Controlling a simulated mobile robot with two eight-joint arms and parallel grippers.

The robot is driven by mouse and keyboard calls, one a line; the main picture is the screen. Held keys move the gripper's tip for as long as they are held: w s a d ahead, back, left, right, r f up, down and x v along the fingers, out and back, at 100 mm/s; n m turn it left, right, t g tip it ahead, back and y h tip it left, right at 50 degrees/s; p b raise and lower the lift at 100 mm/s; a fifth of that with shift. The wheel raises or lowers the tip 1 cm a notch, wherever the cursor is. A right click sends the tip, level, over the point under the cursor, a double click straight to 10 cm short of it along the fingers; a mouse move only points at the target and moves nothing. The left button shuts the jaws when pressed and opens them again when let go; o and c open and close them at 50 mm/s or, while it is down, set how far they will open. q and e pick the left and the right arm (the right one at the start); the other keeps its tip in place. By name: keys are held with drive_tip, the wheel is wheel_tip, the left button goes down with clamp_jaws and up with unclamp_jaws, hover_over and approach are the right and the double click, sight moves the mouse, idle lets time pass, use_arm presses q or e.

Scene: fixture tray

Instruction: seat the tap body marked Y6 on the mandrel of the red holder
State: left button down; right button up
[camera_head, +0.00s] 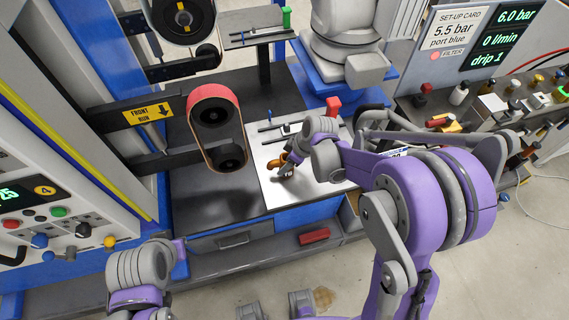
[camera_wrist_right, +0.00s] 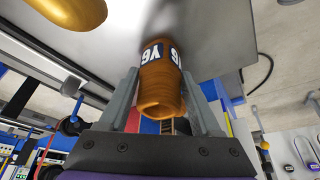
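The tap body marked Y6 (camera_wrist_right: 160,85) is an orange-brown, ringed tube with a dark opening and a white-and-blue label in the right wrist view. My right gripper (camera_wrist_right: 160,76) has one finger on each side of it, apparently closed against it. In the head view the orange tap body (camera_head: 275,163) is low over the pale metal plate, partly hidden by my right gripper (camera_head: 287,170). A red upright piece (camera_head: 333,105), perhaps the red holder, stands at the plate's back; its mandrel cannot be made out. My left gripper is out of view; only its arm shows at lower left.
The pale plate (camera_head: 276,194) lies on a dark bench top (camera_head: 205,190). A red-rimmed belt unit (camera_head: 216,127) overhangs the bench's left side. A green piece (camera_head: 286,16) stands further back.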

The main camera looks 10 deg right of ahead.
clamp_jaws()
idle(0.3)
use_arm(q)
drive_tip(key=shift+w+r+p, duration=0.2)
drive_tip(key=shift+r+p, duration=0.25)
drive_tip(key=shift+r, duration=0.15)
use_arm(e)
wheel_tip(320, 180, up, 10)
drive_tip(key=shift+r, duration=0.1)
